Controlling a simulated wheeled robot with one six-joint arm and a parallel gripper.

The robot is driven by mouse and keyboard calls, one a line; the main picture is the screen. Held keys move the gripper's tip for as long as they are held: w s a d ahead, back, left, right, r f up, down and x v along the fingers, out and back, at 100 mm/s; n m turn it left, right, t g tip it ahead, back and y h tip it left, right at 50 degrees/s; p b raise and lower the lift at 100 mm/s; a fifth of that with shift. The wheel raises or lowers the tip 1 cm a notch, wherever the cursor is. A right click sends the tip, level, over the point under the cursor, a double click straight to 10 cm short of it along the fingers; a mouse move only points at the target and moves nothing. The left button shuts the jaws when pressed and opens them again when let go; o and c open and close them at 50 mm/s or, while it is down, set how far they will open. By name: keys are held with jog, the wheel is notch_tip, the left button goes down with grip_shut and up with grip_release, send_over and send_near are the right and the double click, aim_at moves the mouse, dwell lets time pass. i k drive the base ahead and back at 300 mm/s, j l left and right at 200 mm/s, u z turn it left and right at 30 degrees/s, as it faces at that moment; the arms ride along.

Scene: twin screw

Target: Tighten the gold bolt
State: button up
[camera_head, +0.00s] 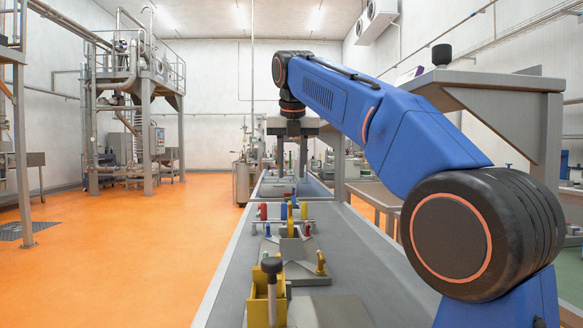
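A gold bolt (320,262) stands upright on a grey sloped block (305,275) on the near part of the long grey bench. How far it is screwed in cannot be told. My gripper (292,165) hangs pointing down at the end of my blue arm, farther along the bench and above it. Its two narrow fingers appear apart, with nothing visible between them. It is well away from the gold bolt. The fingertips are small and merge with the background clutter.
A yellow holder (258,308) with a black-capped tool (271,290) stands nearest on the bench. Behind the block are a small blue bolt (268,230), a red bolt (307,229) and a rack of coloured handles (263,211). Orange floor lies open on the left.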

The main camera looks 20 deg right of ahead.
aim_at(322, 261)
jog(key=k+j, duration=0.15)
jog(key=k, duration=0.35)
jog(key=k+j, duration=0.15)
jog(key=k, duration=0.35)
